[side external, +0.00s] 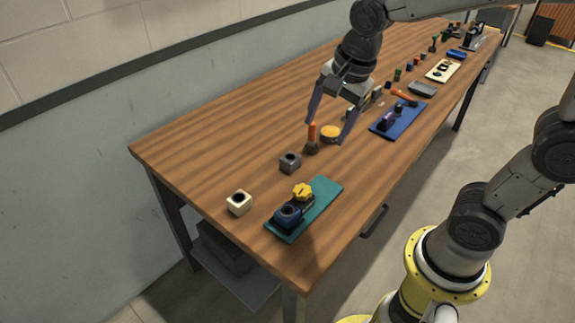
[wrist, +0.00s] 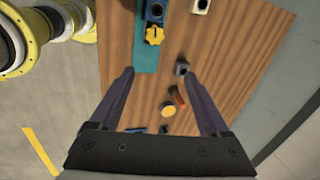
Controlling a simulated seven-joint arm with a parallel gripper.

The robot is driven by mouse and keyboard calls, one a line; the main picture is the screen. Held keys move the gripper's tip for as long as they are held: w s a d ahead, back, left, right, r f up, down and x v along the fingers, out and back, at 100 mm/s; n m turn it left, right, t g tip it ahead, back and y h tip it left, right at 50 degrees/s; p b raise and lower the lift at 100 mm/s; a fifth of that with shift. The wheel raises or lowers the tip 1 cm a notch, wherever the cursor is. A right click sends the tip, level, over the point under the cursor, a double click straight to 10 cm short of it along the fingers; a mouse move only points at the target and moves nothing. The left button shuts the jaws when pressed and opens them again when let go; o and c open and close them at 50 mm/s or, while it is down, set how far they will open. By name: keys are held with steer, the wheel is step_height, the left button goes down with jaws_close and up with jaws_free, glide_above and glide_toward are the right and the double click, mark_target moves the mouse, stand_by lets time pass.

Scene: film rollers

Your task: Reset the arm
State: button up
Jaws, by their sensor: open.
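My gripper (side external: 329,131) hangs over the middle of the wooden table with its two long dark fingers spread apart. In the wrist view my gripper (wrist: 158,95) is open, and no object is held between the fingers. In the side view an orange-topped piece (side external: 312,132) and a yellow-topped disc (side external: 330,132) appear around the fingertips. In the wrist view the yellow disc (wrist: 169,111) and the orange piece (wrist: 173,91) lie below the gap between the fingers. Whether a fingertip touches anything is not clear.
A teal mat (side external: 325,193) bears a blue block (side external: 289,216) and a yellow knob (side external: 302,191). A cream block (side external: 239,203) and a grey block (side external: 290,162) stand nearby. A blue mat (side external: 409,117) and several small parts lie farther back. The table's left side is bare.

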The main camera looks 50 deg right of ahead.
steer(key=s+d+r+n+t, duration=0.1)
steer(key=s+n+t, duration=0.1)
steer(key=s+n, duration=1.2)
steer(key=n, duration=0.3)
steer(key=shift+d+r+t, duration=0.15)
steer(key=shift+d+t, duration=0.15)
steer(key=shift+d, duration=0.1)
